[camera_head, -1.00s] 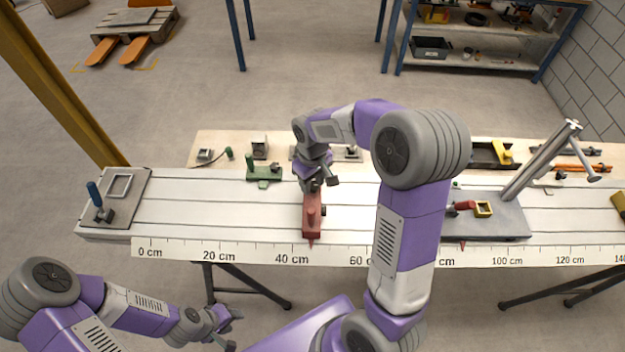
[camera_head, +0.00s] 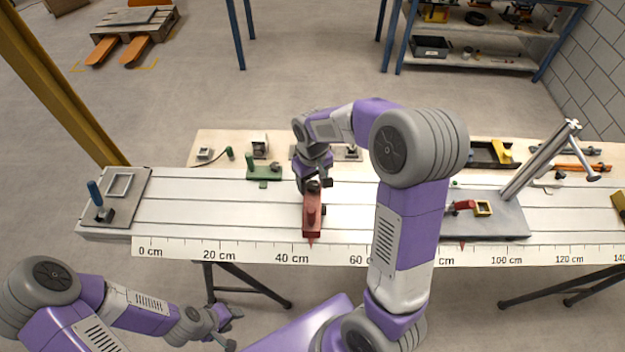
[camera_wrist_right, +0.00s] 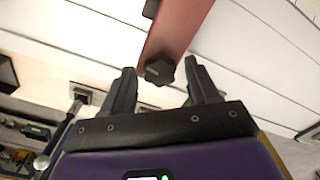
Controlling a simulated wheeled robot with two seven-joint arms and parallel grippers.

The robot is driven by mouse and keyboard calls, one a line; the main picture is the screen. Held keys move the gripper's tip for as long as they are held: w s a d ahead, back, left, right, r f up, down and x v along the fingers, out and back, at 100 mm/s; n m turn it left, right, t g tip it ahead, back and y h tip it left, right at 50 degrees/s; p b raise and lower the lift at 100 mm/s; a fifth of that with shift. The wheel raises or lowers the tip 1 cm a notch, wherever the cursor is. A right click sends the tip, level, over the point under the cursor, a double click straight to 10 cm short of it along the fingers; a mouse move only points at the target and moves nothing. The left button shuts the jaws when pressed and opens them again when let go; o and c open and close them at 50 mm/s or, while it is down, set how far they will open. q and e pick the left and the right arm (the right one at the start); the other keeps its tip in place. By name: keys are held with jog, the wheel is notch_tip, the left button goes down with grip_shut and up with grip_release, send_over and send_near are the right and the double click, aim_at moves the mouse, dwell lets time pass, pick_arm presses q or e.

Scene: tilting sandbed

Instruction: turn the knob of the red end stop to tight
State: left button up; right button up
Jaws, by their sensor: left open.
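The red end stop (camera_head: 312,217) sits on the white slotted bed, its pointer near the 45 cm part of the scale. It also shows in the right wrist view (camera_wrist_right: 178,28). Its dark lobed knob (camera_wrist_right: 159,72) is between the fingertips of my right gripper (camera_wrist_right: 161,72), with a gap on each side. My right gripper (camera_head: 314,184) is open at the far end of the red stop in the head view and partly hides it there. My left gripper (camera_head: 228,328) is open and empty, low in front of the bed.
A green end stop (camera_head: 264,173) stands behind and left of the red one. A grey plate with a blue handle (camera_head: 95,193) is at the bed's left end. A grey plate with a tilted post (camera_head: 540,162) is at the right.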

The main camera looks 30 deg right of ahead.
aim_at(313, 184)
jog(key=shift+o, duration=0.4)
jog(key=shift+r, duration=0.1)
notch_tip(313, 184, up, 7)
jog(key=shift+r+p, duration=0.2)
jog(key=shift+p, duration=0.5)
